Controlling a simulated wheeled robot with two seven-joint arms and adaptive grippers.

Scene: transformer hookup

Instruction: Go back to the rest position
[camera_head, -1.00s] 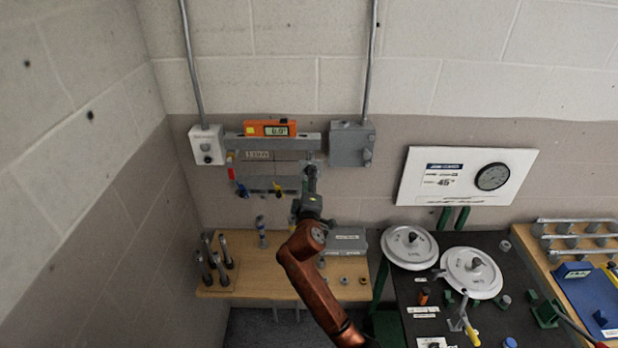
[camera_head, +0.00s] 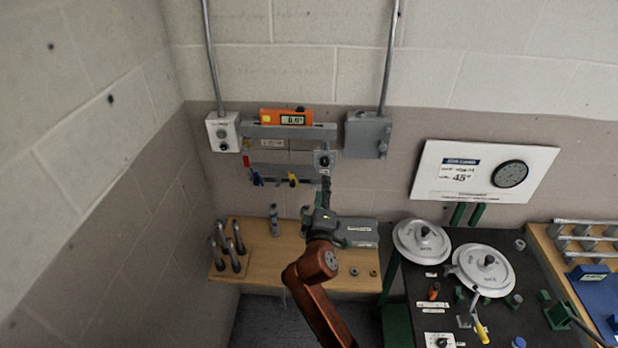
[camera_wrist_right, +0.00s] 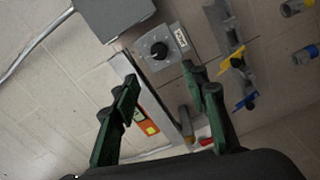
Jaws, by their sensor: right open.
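My right gripper (camera_head: 324,188) is in front of the wall fixture in the head view, below its right end. In the right wrist view the two green fingers of my right gripper (camera_wrist_right: 165,95) stand wide apart with nothing between them touching. Beyond them is the grey rail with the orange digital level (camera_wrist_right: 146,120); the level (camera_head: 286,117) also sits on top of the rail in the head view. A black knob on a grey plate (camera_wrist_right: 160,47) shows near the fingers. My left gripper is not in view.
A wooden shelf (camera_head: 262,272) with upright rods (camera_head: 233,255) and a grey block (camera_head: 355,231) lies below. To the right, a dark table holds white discs (camera_head: 484,268). A white panel with a dial (camera_head: 480,172) and grey box (camera_head: 368,135) are on the wall.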

